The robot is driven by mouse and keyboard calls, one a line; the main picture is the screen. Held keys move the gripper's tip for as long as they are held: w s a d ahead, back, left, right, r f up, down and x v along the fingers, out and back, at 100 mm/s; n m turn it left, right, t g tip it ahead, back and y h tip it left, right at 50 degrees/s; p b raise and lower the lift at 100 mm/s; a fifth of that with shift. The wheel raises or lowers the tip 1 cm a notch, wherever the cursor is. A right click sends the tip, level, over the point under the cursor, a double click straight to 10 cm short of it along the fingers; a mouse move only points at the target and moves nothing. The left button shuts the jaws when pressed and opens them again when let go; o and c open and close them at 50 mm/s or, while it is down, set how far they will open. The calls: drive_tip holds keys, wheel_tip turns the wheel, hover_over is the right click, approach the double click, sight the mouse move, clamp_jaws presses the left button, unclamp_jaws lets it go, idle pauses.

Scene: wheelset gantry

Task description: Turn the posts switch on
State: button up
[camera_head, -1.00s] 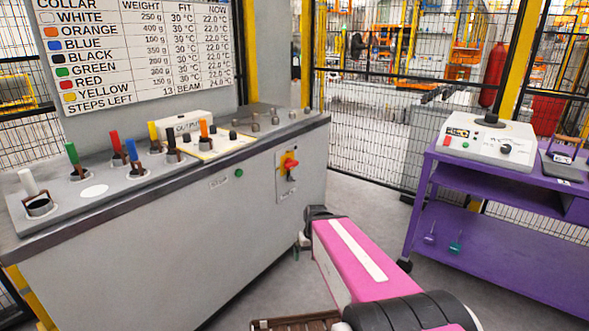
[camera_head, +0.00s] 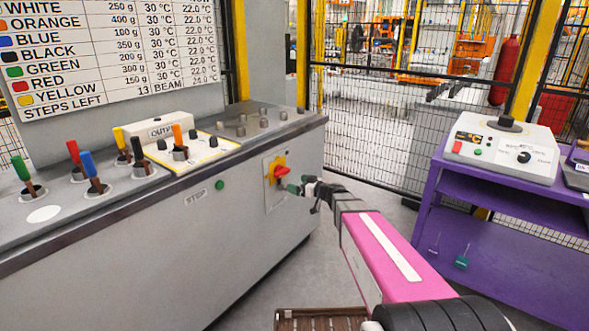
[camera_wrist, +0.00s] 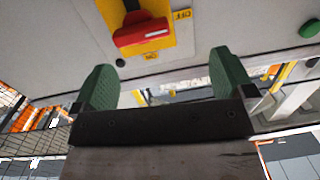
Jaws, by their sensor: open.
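The posts switch (camera_head: 275,171) is a red rotary handle on a yellow plate, set in a grey panel on the bench's front face. My gripper (camera_head: 297,184) is just right of the switch in the head view. In the wrist view its two green fingers (camera_wrist: 165,88) are apart with nothing between them. The handle is ahead of the fingertips and appears not to touch them.
The grey bench (camera_head: 240,240) has a green STEP button (camera_head: 220,185) left of the switch. Coloured posts and an output plate (camera_head: 190,150) stand on top. A purple cart (camera_head: 480,200) carrying a white device (camera_head: 505,150) stands at right. A mesh fence is behind; floor between is clear.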

sight(285, 172)
drive_tip(key=shift+t, duration=0.4)
drive_tip(key=w+a, duration=0.2)
drive_tip(key=w, duration=0.1)
drive_tip(key=w+a, duration=0.2)
drive_tip(key=w, duration=0.1)
drive_tip(key=w+a+r, duration=0.1)
drive_tip(key=w+a, duration=0.2)
drive_tip(key=shift+a, duration=0.1)
drive_tip(key=c, duration=0.9)
